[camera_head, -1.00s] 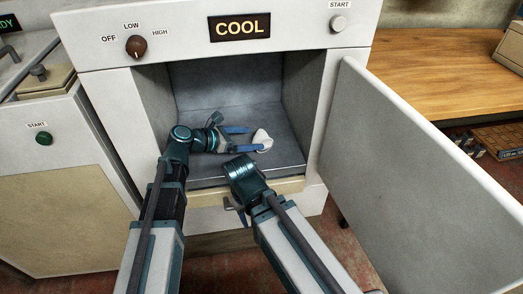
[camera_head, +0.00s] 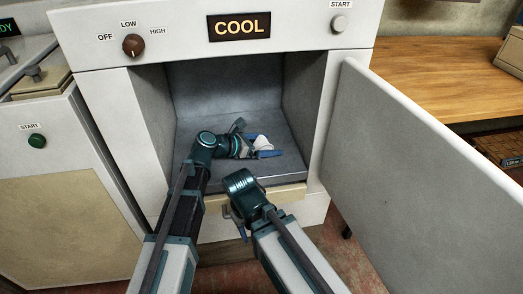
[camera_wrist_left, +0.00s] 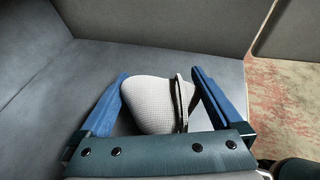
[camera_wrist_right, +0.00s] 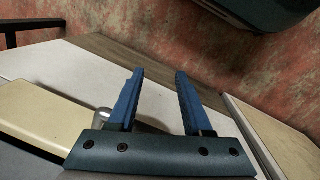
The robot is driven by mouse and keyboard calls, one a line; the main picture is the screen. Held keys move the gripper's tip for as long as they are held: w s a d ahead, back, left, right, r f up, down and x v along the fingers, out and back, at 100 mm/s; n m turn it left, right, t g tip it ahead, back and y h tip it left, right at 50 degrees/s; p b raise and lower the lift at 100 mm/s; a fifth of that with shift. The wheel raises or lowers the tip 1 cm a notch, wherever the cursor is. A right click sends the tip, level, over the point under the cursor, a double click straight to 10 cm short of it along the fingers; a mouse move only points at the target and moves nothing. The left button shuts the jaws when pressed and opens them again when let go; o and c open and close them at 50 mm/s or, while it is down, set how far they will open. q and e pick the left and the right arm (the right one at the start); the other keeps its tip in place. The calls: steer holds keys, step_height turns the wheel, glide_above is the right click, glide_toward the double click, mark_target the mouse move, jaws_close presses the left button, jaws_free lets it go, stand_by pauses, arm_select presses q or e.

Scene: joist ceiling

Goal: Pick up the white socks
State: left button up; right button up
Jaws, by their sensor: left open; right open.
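The white socks (camera_head: 262,143) lie on the grey floor of the open machine chamber, partly hidden behind my left gripper in the head view. In the left wrist view the socks (camera_wrist_left: 158,104) are a pale, textured bundle with a dark-edged band on the right side. My left gripper (camera_wrist_left: 160,92) is open, with one blue finger on each side of the bundle. In the head view my left gripper (camera_head: 262,148) is inside the chamber.
The chamber (camera_head: 230,84) has grey walls and a pale front sill (camera_head: 290,193). Its door (camera_head: 420,170) stands open to the right. A wooden table (camera_head: 445,75) is behind the door. Another machine (camera_head: 65,185) stands at the left.

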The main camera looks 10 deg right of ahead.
mark_target(267, 140)
arm_select(q)
steer(key=c, duration=1)
steer(key=shift+r, duration=0.1)
steer(key=shift+r+p, duration=0.8)
steer(key=shift+p, duration=0.05)
step_height(267, 140, up, 2)
steer(key=shift+p, duration=1)
steer(key=s+a, duration=0.3)
steer(key=a, duration=0.1)
steer(key=s+a+r+p, duration=0.1)
steer(key=s+a, duration=0.6)
steer(key=a, duration=0.1)
steer(key=shift+s+r, duration=0.15)
steer(key=shift+s, duration=0.1)
